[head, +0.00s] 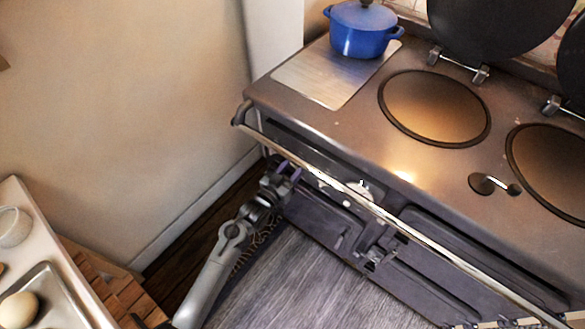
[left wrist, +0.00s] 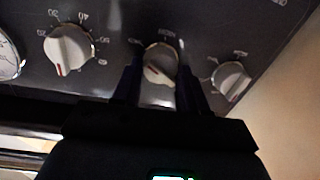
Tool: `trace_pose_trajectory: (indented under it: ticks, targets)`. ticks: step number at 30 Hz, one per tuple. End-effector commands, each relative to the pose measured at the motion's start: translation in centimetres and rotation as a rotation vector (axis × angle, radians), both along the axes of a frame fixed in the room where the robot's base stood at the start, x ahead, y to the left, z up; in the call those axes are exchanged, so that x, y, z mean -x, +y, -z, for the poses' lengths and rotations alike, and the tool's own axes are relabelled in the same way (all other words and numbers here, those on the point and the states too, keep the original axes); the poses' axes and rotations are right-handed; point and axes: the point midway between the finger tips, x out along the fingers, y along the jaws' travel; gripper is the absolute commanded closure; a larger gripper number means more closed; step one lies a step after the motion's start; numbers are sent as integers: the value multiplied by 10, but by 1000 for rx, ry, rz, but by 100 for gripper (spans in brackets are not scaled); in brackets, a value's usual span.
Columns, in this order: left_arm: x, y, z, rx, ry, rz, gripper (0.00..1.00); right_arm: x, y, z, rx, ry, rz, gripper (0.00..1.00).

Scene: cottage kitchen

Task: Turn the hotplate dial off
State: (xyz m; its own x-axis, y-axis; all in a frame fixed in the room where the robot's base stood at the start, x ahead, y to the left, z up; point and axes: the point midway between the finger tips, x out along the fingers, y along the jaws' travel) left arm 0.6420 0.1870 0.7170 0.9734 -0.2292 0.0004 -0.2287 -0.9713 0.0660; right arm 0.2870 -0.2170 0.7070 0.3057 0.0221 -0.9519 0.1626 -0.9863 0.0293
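The stove's front panel shows several pale dials in the left wrist view. The middle dial (left wrist: 160,62) has a red pointer mark slanting towards the lower right, with printing around it that is hard to read. My left gripper (left wrist: 161,80) has one dark finger on each side of this dial; whether the fingers press on it is not clear. In the head view my left gripper (head: 287,170) is at the stove's front left, under the rail, and the dial there is hidden. My right gripper is not in view.
A numbered dial (left wrist: 69,49) and a smaller dial (left wrist: 230,80) flank the middle one. A long front rail (head: 400,228) runs close above my left gripper. A blue pot (head: 360,30) stands on the stove top. The floor (head: 285,285) before the stove is clear.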

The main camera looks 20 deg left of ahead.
Motion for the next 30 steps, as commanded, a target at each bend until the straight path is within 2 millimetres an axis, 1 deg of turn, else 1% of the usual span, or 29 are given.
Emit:
trace_pose_trajectory:
  ticks: [1,4,23,30]
  targets:
    - [0,0,0,0,0,1,72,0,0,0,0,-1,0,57]
    - [0,0,0,0,0,1,88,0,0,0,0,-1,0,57]
    - [0,0,0,14,5,1,88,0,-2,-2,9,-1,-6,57]
    - [0,0,-1,47,15,0,88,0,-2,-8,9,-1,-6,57]
